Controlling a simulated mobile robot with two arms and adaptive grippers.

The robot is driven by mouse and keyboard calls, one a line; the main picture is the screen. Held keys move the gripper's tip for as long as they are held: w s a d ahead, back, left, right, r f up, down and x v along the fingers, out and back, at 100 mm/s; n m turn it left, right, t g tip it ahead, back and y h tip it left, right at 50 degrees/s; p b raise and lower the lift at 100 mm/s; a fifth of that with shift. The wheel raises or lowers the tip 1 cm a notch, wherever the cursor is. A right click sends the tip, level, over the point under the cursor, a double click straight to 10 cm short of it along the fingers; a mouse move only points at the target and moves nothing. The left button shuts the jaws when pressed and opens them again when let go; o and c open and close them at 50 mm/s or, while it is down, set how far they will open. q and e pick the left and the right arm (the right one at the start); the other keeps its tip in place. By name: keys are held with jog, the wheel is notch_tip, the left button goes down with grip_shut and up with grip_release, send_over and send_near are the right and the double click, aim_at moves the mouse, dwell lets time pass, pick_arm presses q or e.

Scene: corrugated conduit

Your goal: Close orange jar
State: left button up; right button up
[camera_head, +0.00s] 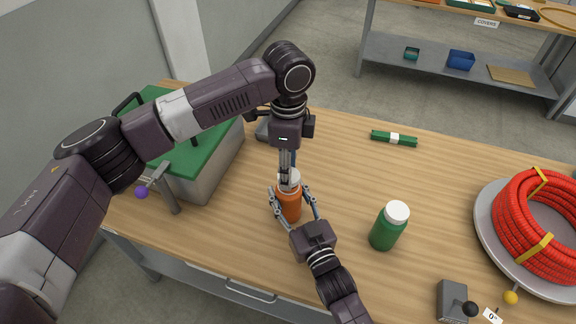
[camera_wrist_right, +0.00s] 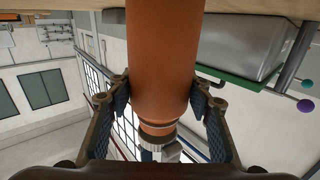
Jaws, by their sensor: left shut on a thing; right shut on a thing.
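The orange jar (camera_head: 288,211) stands upright on the wooden table in the head view. My right gripper (camera_head: 295,200) is shut on its body from the front, one finger on each side. In the right wrist view the orange jar (camera_wrist_right: 162,60) appears upside down between the fingers of the right gripper (camera_wrist_right: 163,90). A white lid (camera_head: 289,181) is at the jar's mouth, held from above by my left gripper (camera_head: 287,171). The lid also shows in the right wrist view (camera_wrist_right: 153,142), at the jar's neck. I cannot tell how far it is threaded.
A green jar (camera_head: 387,228) with a white lid stands right of the orange jar. A red conduit coil (camera_head: 532,225) sits on a grey disc at right. A green-topped box (camera_head: 205,160) stands at left, behind my left arm.

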pick_arm(q)
jog(key=shift+f, duration=0.4)
jog(key=shift+f, duration=0.55)
dwell(0.5)
jog(key=m, duration=0.6)
jog(key=shift+m, duration=0.3)
jog(key=m, duration=0.5)
jog(key=shift+d, duration=0.1)
jog(key=m, duration=0.7)
jog(key=shift+w+m, duration=0.1)
jog(key=shift+m, duration=0.2)
jog(key=m, duration=0.6)
jog(key=shift+m, duration=0.4)
jog(key=o, duration=0.7)
jog(key=shift+c, duration=0.2)
